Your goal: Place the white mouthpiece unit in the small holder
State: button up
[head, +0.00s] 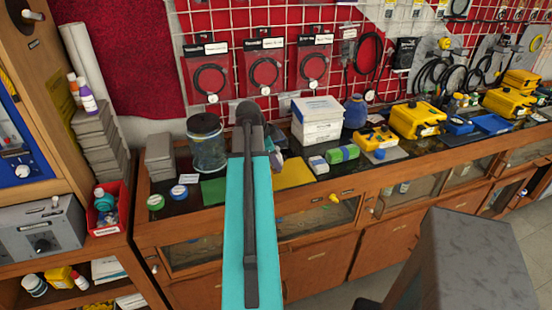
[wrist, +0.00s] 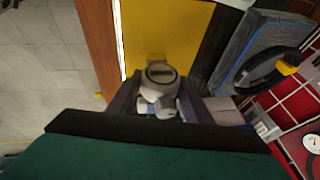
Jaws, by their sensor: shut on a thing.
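The white mouthpiece unit (wrist: 160,76) shows in the wrist view as a pale round piece with a dark marking on its top. My gripper (wrist: 160,102) is shut on it, one finger on each side. It appears over the yellow mat (wrist: 165,28); its height above the mat cannot be told. In the head view my teal arm hides the gripper and most of the piece. The yellow mat also shows there (head: 292,174), right of the arm. I cannot pick out the small holder with certainty in either view.
A grey-blue block (wrist: 262,52) with a black curved part stands beside the mat in the wrist view. In the head view, a glass jar (head: 207,145) stands left of my arm.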

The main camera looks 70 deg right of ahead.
jog(key=a+r+b, duration=0.1)
jog(key=a+b, duration=1)
jog(key=a, duration=0.2)
jog(key=shift+s+b, duration=0.35)
jog(key=shift+s, duration=0.05)
jog(key=shift+a+r, duration=0.15)
dwell(0.7)
